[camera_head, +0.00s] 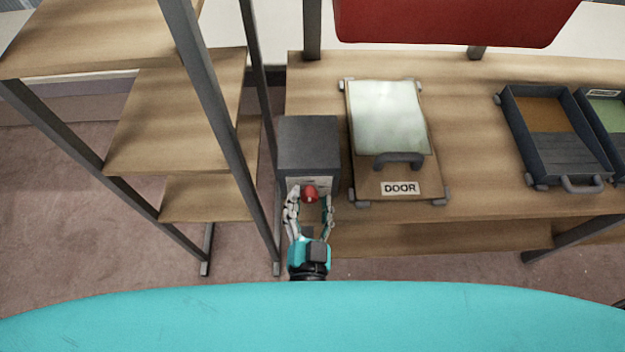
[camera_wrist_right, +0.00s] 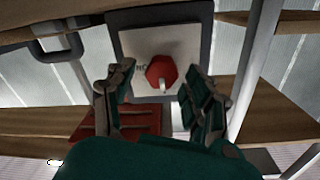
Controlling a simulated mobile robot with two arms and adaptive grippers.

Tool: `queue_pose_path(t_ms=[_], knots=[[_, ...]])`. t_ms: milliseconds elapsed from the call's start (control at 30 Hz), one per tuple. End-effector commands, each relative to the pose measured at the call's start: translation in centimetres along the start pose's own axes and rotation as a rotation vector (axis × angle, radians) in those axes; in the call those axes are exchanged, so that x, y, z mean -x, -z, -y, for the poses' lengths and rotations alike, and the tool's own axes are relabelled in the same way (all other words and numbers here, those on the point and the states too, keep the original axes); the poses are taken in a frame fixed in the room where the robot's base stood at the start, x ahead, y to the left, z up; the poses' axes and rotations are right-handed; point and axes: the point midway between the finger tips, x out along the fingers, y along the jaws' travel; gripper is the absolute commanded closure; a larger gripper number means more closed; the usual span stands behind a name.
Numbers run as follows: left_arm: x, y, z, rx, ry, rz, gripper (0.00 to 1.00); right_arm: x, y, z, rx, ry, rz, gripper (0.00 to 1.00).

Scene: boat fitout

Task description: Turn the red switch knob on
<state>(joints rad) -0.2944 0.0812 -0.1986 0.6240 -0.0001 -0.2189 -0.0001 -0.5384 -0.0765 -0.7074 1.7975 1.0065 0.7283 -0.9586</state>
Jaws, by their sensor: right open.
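The red switch knob (camera_head: 310,194) is on the front face of a dark grey box (camera_head: 308,143) at the left end of the workbench. In the right wrist view the knob (camera_wrist_right: 161,72) is a red rounded disc with a white mark at its lower edge, on a pale plate (camera_wrist_right: 190,45). My right gripper (camera_head: 311,205) is open, with its fingers on either side of the knob in the head view. In the right wrist view its fingertips (camera_wrist_right: 160,80) stand left and right of the knob, with gaps visible. Contact cannot be seen. My left gripper is not in view.
A panel labelled DOOR (camera_head: 362,180) with a dark handle lies just right of the box. Dark trays (camera_head: 553,150) are farther right. A wooden shelf rack (camera_head: 165,130) with dark posts stands close on the left. A red panel (camera_head: 455,20) is above the bench.

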Motion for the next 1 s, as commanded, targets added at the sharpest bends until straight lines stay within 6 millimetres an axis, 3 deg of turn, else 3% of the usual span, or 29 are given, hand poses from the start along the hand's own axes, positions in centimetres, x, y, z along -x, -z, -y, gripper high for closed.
queue_pose_path(t_ms=[400,800,1000], knots=[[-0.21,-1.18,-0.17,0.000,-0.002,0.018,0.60,0.04,0.00,0.09,-0.001,-0.001,0.000,0.47],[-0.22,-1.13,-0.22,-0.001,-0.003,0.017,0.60,0.02,-0.01,0.07,-0.001,-0.001,0.000,0.98],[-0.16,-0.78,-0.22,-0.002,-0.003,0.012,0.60,0.02,0.00,0.06,-0.007,-0.001,0.000,1.00]])
